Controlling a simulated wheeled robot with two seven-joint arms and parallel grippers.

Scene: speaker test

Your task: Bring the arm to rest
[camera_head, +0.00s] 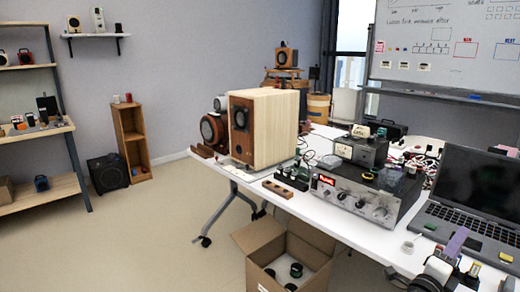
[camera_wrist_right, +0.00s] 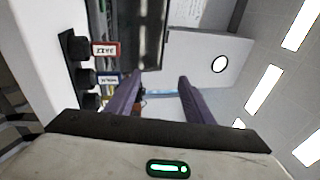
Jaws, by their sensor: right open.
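My right gripper (camera_head: 462,254) shows at the lower right of the head view, over the front right part of the white table (camera_head: 345,228), in front of the laptop (camera_head: 468,200). One purple finger stands up clearly there. In the right wrist view the two purple fingers of my right gripper (camera_wrist_right: 160,82) stand apart with nothing held between them. The gripper is open and empty. My left gripper is in neither view.
A wooden speaker (camera_head: 268,128) stands on the table's left part. An amplifier (camera_head: 365,192) with a red display sits between it and the laptop. An open cardboard box (camera_head: 258,240) is on the floor below. Black knobs (camera_wrist_right: 78,77) with small labels show beside the fingers.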

